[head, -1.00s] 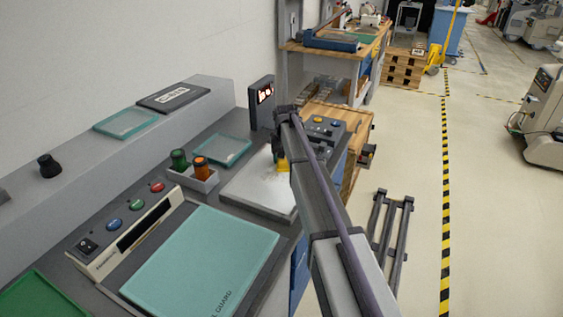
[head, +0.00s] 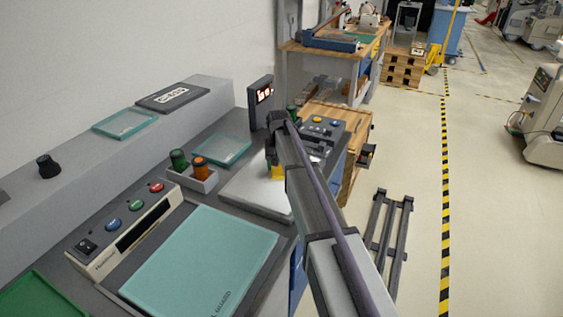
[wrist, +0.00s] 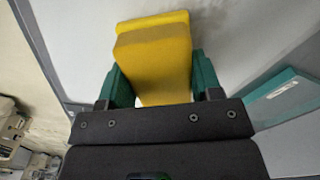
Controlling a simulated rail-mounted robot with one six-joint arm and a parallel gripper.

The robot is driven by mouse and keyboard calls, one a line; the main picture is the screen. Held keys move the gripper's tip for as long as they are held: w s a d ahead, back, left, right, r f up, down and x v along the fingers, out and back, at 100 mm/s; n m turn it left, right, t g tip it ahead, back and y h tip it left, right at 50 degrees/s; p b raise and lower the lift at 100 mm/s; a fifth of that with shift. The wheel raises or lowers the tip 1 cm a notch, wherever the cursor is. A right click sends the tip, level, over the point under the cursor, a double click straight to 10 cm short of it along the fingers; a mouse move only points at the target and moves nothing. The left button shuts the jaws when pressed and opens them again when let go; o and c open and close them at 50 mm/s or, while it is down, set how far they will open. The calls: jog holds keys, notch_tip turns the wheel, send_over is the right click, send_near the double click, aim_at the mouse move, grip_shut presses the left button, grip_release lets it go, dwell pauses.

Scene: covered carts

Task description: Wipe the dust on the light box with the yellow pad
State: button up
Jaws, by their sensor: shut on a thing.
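The light box (head: 240,192) is a flat pale panel set in the grey bench, in the middle of the head view. Its bright surface fills much of the wrist view (wrist: 235,50). My gripper (wrist: 160,82) is shut on the yellow pad (wrist: 155,50), with a green finger on each side. In the head view the yellow pad (head: 277,172) is over the right part of the panel, at or very near its surface. Faint grey mottling shows on the panel in the wrist view; I cannot tell how much is dust. My arm hides the panel's right edge.
A tray with a green jar (head: 178,160) and an orange jar (head: 200,168) stands left of the light box. A glass plate (head: 222,149) lies behind it. A small display (head: 261,99) stands upright at the back. A large teal mat (head: 200,262) lies in front.

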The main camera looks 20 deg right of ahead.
aim_at(267, 186)
jog(key=shift+s+a+r, duration=0.1)
jog(key=shift+s+a, duration=1.85)
jog(key=shift+s, duration=0.2)
jog(key=shift+s+a, duration=1.1)
jog(key=shift+s, duration=0.2)
jog(key=shift+w, duration=0.25)
